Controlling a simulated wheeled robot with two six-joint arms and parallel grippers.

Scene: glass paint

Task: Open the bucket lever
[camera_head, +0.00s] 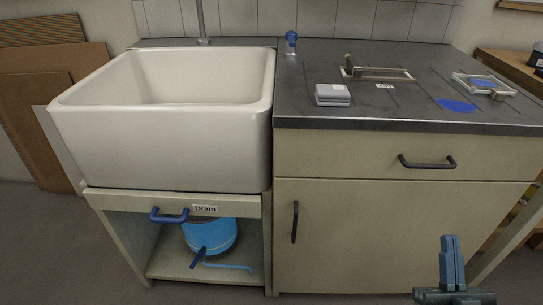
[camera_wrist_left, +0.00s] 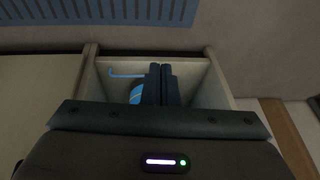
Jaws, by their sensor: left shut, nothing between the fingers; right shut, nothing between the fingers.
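A bright blue bucket (camera_head: 220,232) stands in the open compartment under the sink. A dark blue lever (camera_head: 197,258) shows at its lower front, beside a thin light blue tube (camera_head: 230,266) near the compartment floor. In the left wrist view part of the bucket (camera_wrist_left: 135,93) and the tube (camera_wrist_left: 125,73) show, partly hidden behind my left gripper. My left gripper (camera_wrist_left: 161,68) is shut and empty in front of the compartment. It is not seen in the head view. My right gripper (camera_head: 450,238) is shut and empty, in front of the cabinet at lower right.
A blue handle (camera_head: 168,215) sticks out of the panel beside the "Drain" label (camera_head: 205,208). The white sink (camera_head: 160,145) is above. The cabinet door (camera_head: 370,235) is closed. The counter (camera_head: 350,105) holds grey blocks (camera_head: 332,95) and frames (camera_head: 378,74).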

